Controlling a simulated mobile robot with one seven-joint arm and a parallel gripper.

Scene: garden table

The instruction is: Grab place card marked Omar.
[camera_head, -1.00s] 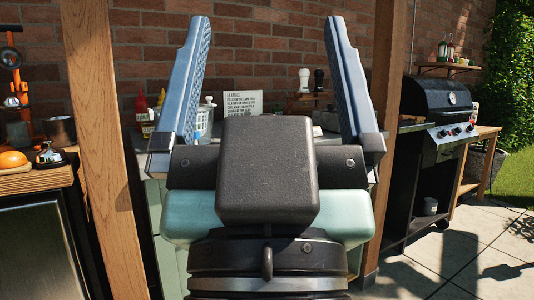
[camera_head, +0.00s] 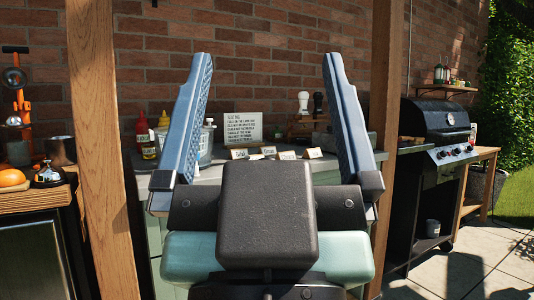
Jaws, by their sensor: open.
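Several small place cards stand in a row on the counter beyond my gripper, including a left card (camera_head: 238,154), a middle card (camera_head: 287,155) and a right card (camera_head: 313,153). Their writing is too small to read, so I cannot tell which is marked Omar. My gripper (camera_head: 265,70) is open and empty, its two blue fingers pointing up and away in the foreground. The cards show between the fingers, farther off. My gripper's body hides the counter in front of the cards.
A printed sign (camera_head: 242,128) stands behind the cards. Red (camera_head: 145,136) and yellow bottles and a pale tub (camera_head: 206,140) stand left on the counter. Black and white shakers (camera_head: 303,102) stand at the back right. Wooden posts (camera_head: 100,150) flank the counter; a grill (camera_head: 435,120) stands right.

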